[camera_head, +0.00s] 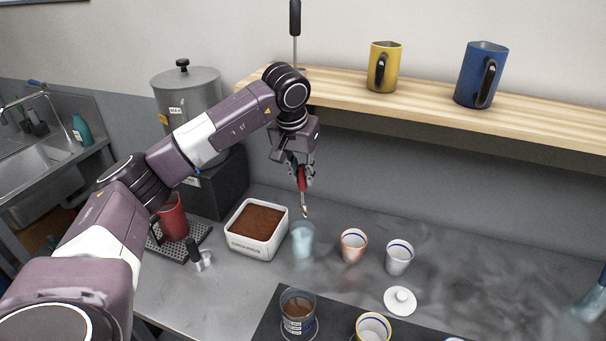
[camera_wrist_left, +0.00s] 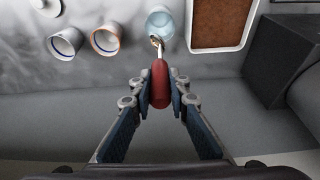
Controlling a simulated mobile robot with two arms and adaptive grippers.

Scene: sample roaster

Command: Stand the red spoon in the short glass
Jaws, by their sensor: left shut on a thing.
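The red spoon (camera_head: 302,182) hangs from my left gripper (camera_head: 301,171), which is shut on its red handle, with the metal end pointing down. In the left wrist view the red handle (camera_wrist_left: 160,84) sits between the two fingers (camera_wrist_left: 160,92). The short glass (camera_head: 303,240) is a pale blue clear tumbler on the counter, right of the white box. The spoon's tip is just above the glass rim in the head view. In the left wrist view the tip overlaps the glass (camera_wrist_left: 160,22); whether it is inside the rim I cannot tell. My right gripper is not in view.
A white box of brown grounds (camera_head: 238,245) stands left of the glass. A pink-rimmed cup (camera_head: 353,246), a white cup (camera_head: 399,258) and a white lid (camera_head: 400,301) are to the right. A wooden shelf (camera_head: 430,101) with yellow (camera_head: 385,66) and blue (camera_head: 480,75) mugs is above. The right counter is mostly free.

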